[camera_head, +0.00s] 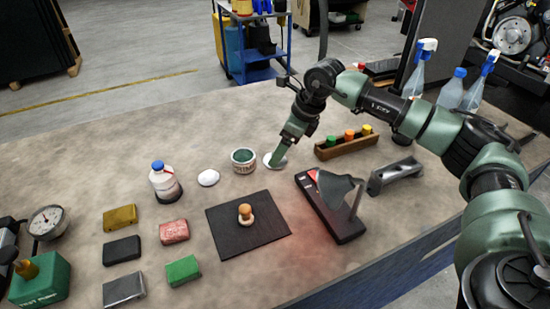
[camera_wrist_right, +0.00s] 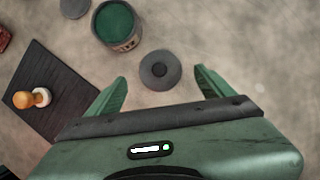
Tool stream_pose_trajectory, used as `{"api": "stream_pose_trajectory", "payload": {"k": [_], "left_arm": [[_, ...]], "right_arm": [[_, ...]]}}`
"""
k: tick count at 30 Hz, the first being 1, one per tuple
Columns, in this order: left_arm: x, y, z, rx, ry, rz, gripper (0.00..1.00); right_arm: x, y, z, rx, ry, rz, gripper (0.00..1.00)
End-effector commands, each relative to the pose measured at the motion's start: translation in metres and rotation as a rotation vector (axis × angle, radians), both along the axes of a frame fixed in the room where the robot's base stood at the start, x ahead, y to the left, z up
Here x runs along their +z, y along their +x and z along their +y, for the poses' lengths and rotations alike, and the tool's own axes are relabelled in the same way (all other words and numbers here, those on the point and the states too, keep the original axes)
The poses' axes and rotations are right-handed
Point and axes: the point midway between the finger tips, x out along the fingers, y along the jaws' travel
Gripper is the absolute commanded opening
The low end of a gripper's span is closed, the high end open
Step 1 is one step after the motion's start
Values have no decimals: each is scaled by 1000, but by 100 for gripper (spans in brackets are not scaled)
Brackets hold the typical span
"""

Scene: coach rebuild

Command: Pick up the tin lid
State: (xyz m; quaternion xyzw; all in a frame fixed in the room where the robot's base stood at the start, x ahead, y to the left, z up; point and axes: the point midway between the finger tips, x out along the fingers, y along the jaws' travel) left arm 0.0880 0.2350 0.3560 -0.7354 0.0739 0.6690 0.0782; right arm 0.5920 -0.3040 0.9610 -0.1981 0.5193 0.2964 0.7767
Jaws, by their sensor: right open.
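The tin lid (camera_wrist_right: 160,70), a round grey disc with a darker round centre, lies flat on the bench beside the open tin. In the head view the lid (camera_head: 270,163) looks pale and is partly hidden by my right gripper (camera_head: 281,155). In the right wrist view my right gripper (camera_wrist_right: 160,78) is open, with one finger on each side of the lid and nothing held. I cannot tell its exact height above the bench. The tin (camera_head: 243,161) has green contents and also shows in the wrist view (camera_wrist_right: 117,25). My left gripper is not in view.
Another pale disc (camera_head: 208,177) lies left of the tin. A dark mat (camera_head: 235,233) with a wooden-knobbed piece (camera_head: 245,213) lies in front. A lamp (camera_head: 335,188), a wooden rack (camera_head: 345,147) and a metal block (camera_head: 395,175) stand right. A white bottle (camera_head: 164,183) stands left.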

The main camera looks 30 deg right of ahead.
Motion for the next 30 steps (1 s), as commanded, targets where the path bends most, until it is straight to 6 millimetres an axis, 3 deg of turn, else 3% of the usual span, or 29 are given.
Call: {"api": "stream_pose_trajectory", "payload": {"k": [6,14,21,30], "left_arm": [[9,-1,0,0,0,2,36],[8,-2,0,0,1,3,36],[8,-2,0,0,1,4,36],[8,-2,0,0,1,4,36]], "right_arm": [[-24,9,7,-2,1,1,83],[-27,10,8,-1,0,-1,83],[-27,9,8,-1,0,-1,19],[-26,10,8,-1,0,-1,19]]}}
